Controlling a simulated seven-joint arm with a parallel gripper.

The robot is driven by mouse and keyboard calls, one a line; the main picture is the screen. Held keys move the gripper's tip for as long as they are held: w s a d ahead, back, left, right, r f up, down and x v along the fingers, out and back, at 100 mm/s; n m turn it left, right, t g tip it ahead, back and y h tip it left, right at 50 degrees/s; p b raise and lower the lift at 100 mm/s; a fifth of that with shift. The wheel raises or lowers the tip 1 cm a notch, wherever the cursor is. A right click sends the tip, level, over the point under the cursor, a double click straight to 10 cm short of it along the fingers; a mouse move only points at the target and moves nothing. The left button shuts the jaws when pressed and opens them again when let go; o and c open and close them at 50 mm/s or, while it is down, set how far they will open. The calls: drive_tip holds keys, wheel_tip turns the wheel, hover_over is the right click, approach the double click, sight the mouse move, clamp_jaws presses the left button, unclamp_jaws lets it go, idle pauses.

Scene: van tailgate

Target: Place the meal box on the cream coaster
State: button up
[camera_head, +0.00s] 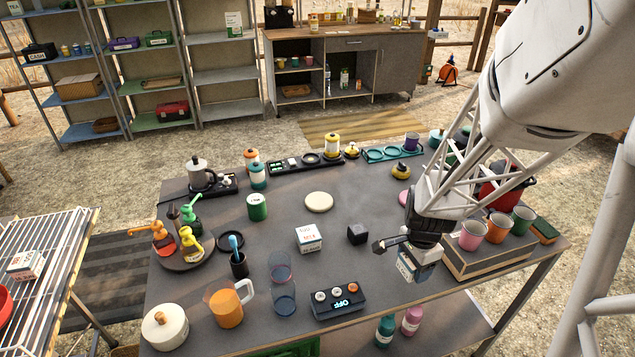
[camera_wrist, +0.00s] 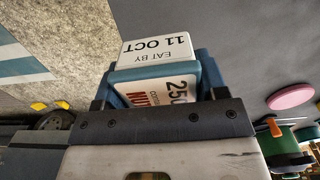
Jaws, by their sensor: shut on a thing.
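My gripper (camera_head: 412,252) is shut on a white and blue-grey box with printed labels (camera_head: 416,269), the likely meal box. It is held at the table's right front, and I cannot tell its height over the top. In the wrist view the box (camera_wrist: 155,52) reads "EAT BY 11 OCT" and sits between my gripper's fingers (camera_wrist: 158,85). The round cream coaster (camera_head: 319,202) lies bare on the grey table, left of and behind my gripper. A similar white box with red print (camera_head: 308,238) stands on the table in front of the coaster.
A black cube (camera_head: 357,233) stands between my gripper and the coaster. A green can (camera_head: 257,207) stands left of the coaster. A pink disc (camera_head: 404,199) lies to its right, and several cups stand on a wooden box (camera_head: 488,262). The table just around the coaster is clear.

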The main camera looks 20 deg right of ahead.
drive_tip(key=w+a, duration=0.1)
drive_tip(key=w, duration=0.2)
drive_tip(key=w+a, duration=0.2)
drive_tip(key=w, duration=0.1)
drive_tip(key=w+a+r, duration=0.1)
drive_tip(key=w+a, duration=0.1)
drive_tip(key=w, duration=0.1)
drive_tip(key=shift+w, duration=0.4)
drive_tip(key=shift+m, duration=0.4)
drive_tip(key=w+a, duration=0.9)
drive_tip(key=w, duration=0.1)
drive_tip(key=shift+a+r, duration=0.1)
drive_tip(key=shift+r, duration=0.3)
drive_tip(key=shift+w, duration=0.1)
hover_over(319, 200)
drive_tip(key=shift+s+f, duration=0.4)
drive_tip(key=shift+f, duration=0.3)
drive_tip(key=shift+w, duration=0.5)
drive_tip(key=shift+s+f, duration=0.1)
drive_tip(key=shift+f, duration=1.65)
drive_tip(key=shift+f, duration=0.15)
